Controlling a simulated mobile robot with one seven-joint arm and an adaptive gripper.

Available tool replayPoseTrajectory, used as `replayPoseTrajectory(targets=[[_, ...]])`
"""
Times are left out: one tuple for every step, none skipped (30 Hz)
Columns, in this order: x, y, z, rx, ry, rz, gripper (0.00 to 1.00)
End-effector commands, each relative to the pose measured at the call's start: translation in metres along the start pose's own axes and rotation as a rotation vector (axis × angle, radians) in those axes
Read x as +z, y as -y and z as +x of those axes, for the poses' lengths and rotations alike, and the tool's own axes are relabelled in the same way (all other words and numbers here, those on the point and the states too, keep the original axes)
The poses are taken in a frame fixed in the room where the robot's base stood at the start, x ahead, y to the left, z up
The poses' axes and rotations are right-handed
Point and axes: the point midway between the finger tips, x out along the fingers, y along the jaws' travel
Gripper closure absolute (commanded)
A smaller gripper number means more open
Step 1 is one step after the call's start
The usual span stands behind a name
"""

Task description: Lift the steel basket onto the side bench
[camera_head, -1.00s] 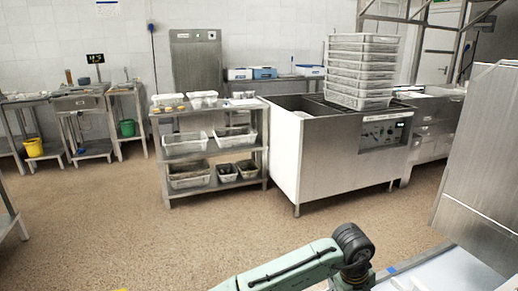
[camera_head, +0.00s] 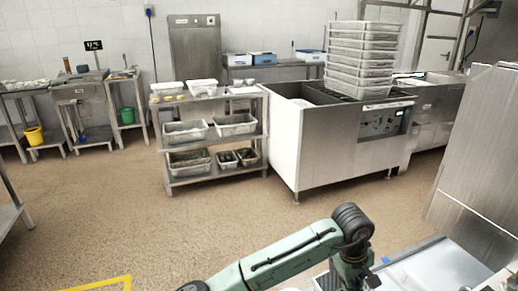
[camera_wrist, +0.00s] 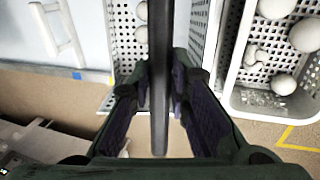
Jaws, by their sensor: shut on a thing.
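In the wrist view my gripper (camera_wrist: 160,70) has its two fingers closed on a dark upright-looking bar (camera_wrist: 161,28), which seems to be the handle of the steel basket. A pale perforated basket (camera_wrist: 122,38) with round white items lies behind the bar and fingers, partly hidden. I take it for the steel basket, though the join to the bar is hidden. A pale bench top (camera_wrist: 85,25) with a blue mark lies to its left; a similar surface (camera_head: 440,268) is at the lower right of the head view. The fingers are out of sight there.
A white perforated basket (camera_wrist: 238,60) with several white round items stands close on the right. A tall steel panel (camera_head: 475,160) stands at the right. A shelf unit (camera_head: 215,140) is farther off, with open floor before it.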

Motion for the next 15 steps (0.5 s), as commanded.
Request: replayPoseTrajectory(targets=[[-0.008,-0.003,-0.013,0.013,-0.017,-0.012,1.00],[-0.008,-0.004,-0.015,0.013,-0.018,-0.012,1.00],[-0.008,-0.004,-0.017,0.013,-0.018,-0.012,1.00],[-0.008,-0.004,-0.017,0.013,-0.018,-0.012,1.00],[-0.008,-0.004,-0.018,0.013,-0.018,-0.012,1.00],[-0.008,-0.005,-0.020,0.013,-0.018,-0.012,1.00],[-0.007,-0.005,-0.022,0.013,-0.018,-0.012,1.00],[-0.007,-0.006,-0.024,0.013,-0.017,-0.012,1.00],[-0.007,-0.007,-0.026,0.014,-0.017,-0.012,1.00],[-0.007,-0.007,-0.028,0.014,-0.017,-0.011,1.00],[-0.007,-0.008,-0.030,0.013,-0.017,-0.011,1.00],[-0.007,-0.008,-0.032,0.013,-0.017,-0.010,1.00],[-0.006,-0.009,-0.033,0.013,-0.017,-0.010,1.00],[-0.006,-0.009,-0.035,0.013,-0.017,-0.009,1.00],[-0.006,-0.010,-0.037,0.014,-0.017,-0.009,1.00]])
